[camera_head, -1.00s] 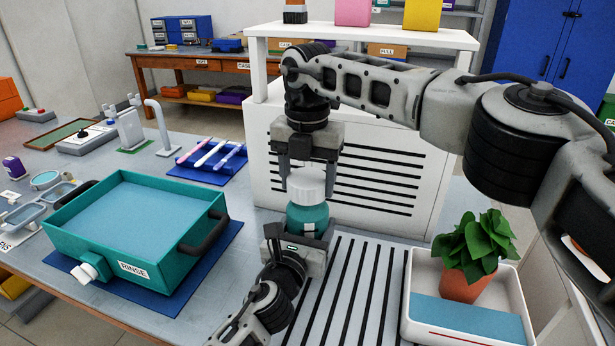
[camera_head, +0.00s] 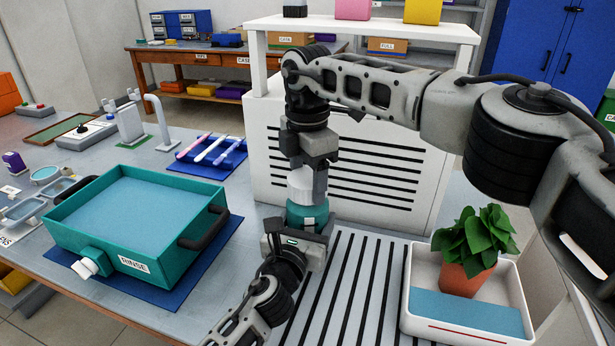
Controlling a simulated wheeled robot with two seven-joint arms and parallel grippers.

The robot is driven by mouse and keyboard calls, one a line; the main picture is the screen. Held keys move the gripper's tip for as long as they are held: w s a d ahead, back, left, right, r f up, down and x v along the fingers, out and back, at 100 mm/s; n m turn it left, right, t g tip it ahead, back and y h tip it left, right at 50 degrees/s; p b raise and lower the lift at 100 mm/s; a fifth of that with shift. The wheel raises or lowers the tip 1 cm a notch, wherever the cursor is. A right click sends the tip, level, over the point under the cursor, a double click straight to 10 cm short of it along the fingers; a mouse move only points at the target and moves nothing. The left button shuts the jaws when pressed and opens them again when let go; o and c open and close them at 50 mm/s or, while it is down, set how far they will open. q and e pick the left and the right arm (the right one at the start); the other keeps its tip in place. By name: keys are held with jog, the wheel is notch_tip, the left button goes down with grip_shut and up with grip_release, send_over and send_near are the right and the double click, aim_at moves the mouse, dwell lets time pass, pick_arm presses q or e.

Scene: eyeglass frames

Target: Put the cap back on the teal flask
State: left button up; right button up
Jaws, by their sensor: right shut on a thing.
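The teal flask (camera_head: 307,213) stands upright in the middle of the view, with its lower part hidden by my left gripper (camera_head: 300,237). My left gripper's fingers are around the flask and look shut on it. The white cap (camera_head: 301,188) sits upright at the top of the flask. My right gripper (camera_head: 307,185) points straight down from above and is shut on the cap. One of its fingers covers part of the cap. I cannot tell how far the cap is seated on the neck.
A white slotted box (camera_head: 400,165) stands close behind the flask. A teal RINSE tub (camera_head: 120,262) is at the left, and a blue mat with pens (camera_head: 208,152) behind it. A white tray (camera_head: 413,318) with a potted plant (camera_head: 467,262) stands at the right, beside a ribbed rack (camera_head: 345,300).

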jog(key=m, duration=1.2)
jog(key=o, duration=1)
jog(key=shift+c, duration=0.2)
jog(key=shift+r, duration=0.15)
jog(key=shift+r, duration=2.1)
